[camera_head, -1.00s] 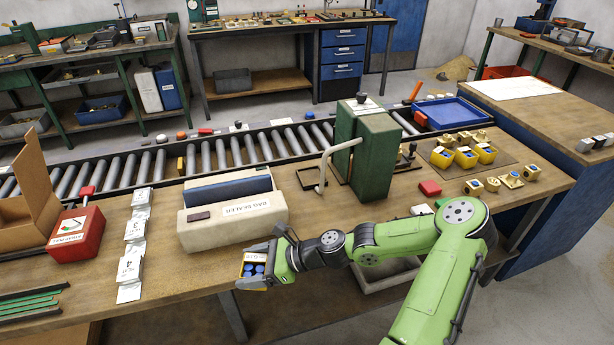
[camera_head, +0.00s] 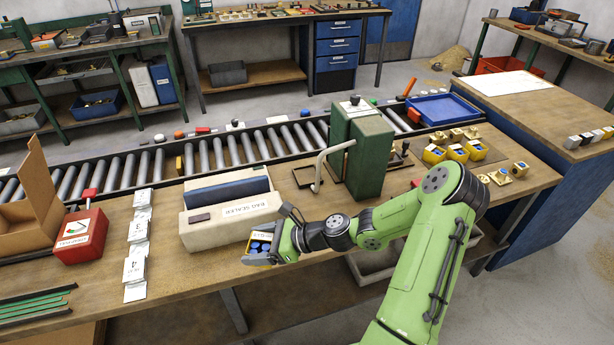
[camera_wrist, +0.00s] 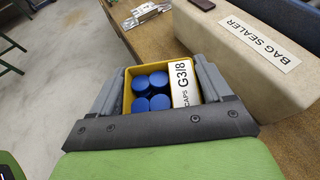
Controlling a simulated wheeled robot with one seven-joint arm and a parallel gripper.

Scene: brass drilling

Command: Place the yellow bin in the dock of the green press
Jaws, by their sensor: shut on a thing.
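The yellow bin (camera_wrist: 128,92) holds several blue caps and bears a white label reading G3/8 CAPS. My gripper (camera_wrist: 160,92) is shut on it, one finger on each side, in the wrist view. In the head view my gripper (camera_head: 264,243) holds the bin (camera_head: 260,236) at the front of the bench, just in front of the bag sealer. The green press (camera_head: 362,152) stands on the bench to the right of and behind my gripper. A dark flat frame (camera_head: 307,177), perhaps the dock, lies at the left of its base.
The cream bag sealer (camera_head: 230,218) stands right behind the bin. A bent grey handle (camera_head: 320,170) sticks out at the press's left. Several other yellow bins (camera_head: 457,152) stand to the right of the press. A roller conveyor (camera_head: 250,146) runs behind.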

